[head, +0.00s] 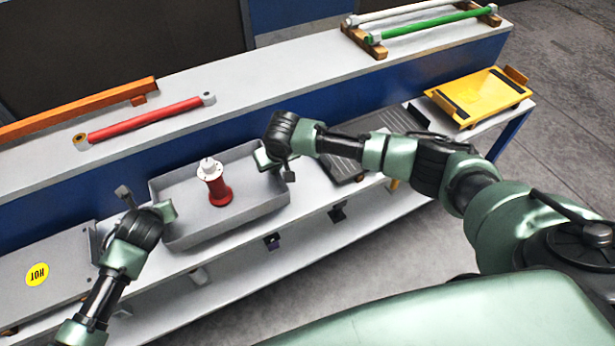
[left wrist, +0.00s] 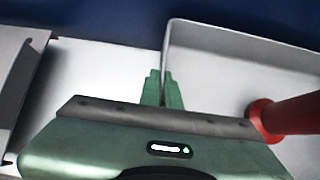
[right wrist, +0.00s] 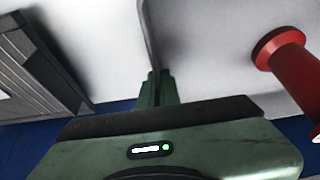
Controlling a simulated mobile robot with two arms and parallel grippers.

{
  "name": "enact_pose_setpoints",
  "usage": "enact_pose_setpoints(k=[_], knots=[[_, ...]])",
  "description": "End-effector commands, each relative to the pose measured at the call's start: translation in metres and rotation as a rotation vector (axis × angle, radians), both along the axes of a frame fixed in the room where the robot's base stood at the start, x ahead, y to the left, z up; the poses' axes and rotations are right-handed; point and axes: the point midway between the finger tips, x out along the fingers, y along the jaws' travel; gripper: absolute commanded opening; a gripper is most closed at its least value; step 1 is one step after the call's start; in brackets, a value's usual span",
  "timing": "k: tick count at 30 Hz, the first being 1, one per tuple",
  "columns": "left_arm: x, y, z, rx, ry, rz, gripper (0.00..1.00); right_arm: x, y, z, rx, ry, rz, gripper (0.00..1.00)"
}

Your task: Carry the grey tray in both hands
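The grey tray (head: 182,236) is a shallow open box, level, at the lower white shelf; I cannot tell whether a gap lies under it. A red post-like part with a white top (head: 214,184) stands upright inside it. My left gripper (head: 163,212) is at the tray's left wall, and in the left wrist view its fingers (left wrist: 162,90) close on the thin wall. My right gripper (head: 270,160) is at the right wall, and in the right wrist view its fingers (right wrist: 159,90) close on that wall. The red part also shows in both wrist views (left wrist: 292,115) (right wrist: 290,65).
A grey plate with a yellow HOT label (head: 37,274) lies left of the tray. A dark ribbed plate (head: 345,165) and a yellow platform (head: 478,97) lie to the right. The upper ledge holds a red rod (head: 145,120), an orange bar (head: 85,107) and a green rod (head: 435,24).

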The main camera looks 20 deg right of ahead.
Motion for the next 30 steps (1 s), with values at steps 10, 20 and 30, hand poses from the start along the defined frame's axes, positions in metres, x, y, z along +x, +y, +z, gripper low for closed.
enact_pose_setpoints(k=[10, 20, 30], knots=[[0.001, 0.002, 0.001, 0.003, -0.003, 0.003, 0.00, 0.002, -0.002, 0.001, -0.003, -0.004, -0.003, 0.00], [0.001, 0.002, -0.008, 0.003, -0.003, 0.003, 0.00, 0.002, -0.002, -0.008, -0.003, -0.004, -0.003, 0.00], [0.001, 0.002, -0.028, 0.003, -0.003, 0.003, 0.00, 0.002, -0.003, -0.028, -0.003, -0.004, -0.003, 0.00]])
